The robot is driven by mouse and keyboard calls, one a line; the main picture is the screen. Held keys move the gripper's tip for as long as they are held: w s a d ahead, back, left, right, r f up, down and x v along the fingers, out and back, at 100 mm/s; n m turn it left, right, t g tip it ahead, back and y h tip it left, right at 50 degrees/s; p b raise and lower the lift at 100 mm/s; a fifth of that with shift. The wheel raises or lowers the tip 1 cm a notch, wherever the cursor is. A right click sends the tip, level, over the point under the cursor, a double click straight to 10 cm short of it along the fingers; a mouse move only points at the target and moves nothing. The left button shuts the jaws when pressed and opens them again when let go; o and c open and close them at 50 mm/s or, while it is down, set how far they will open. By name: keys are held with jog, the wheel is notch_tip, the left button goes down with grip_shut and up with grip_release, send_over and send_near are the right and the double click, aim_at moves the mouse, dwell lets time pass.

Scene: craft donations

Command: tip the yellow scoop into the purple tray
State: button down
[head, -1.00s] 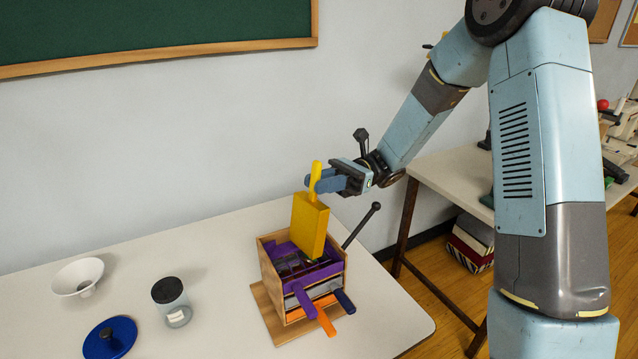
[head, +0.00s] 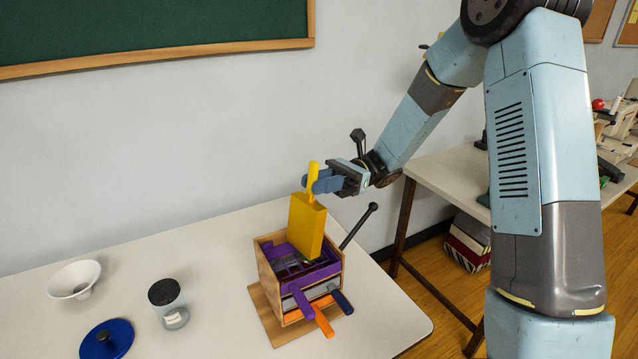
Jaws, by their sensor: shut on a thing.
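The yellow scoop (head: 306,226) hangs steeply tilted, its handle up and its broad body down, over the wooden box. My gripper (head: 314,181) is shut on the scoop's handle. The purple tray (head: 320,273) sits at the top of the wooden box (head: 266,272), with its purple handle sticking out at the front. The scoop's lower edge is over the tray's right part; I cannot tell whether they touch. Dark, small pieces show in the tray, partly hidden by the scoop. The inside of the scoop is not clearly visible.
An orange handle (head: 324,323) and a dark blue handle (head: 343,303) stick out below the tray. A black-knobbed lever (head: 360,224) rises at the box's right. A white funnel (head: 75,279), a dark-topped jar (head: 168,302) and a blue lid (head: 106,340) stand left on the table.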

jog(key=shift+r, duration=0.1)
notch_tip(320, 180, up, 12)
jog(key=t+h, duration=1.3)
jog(key=h, duration=0.1)
jog(key=shift+t+h, duration=0.4)
dwell(0.5)
dwell(0.3)
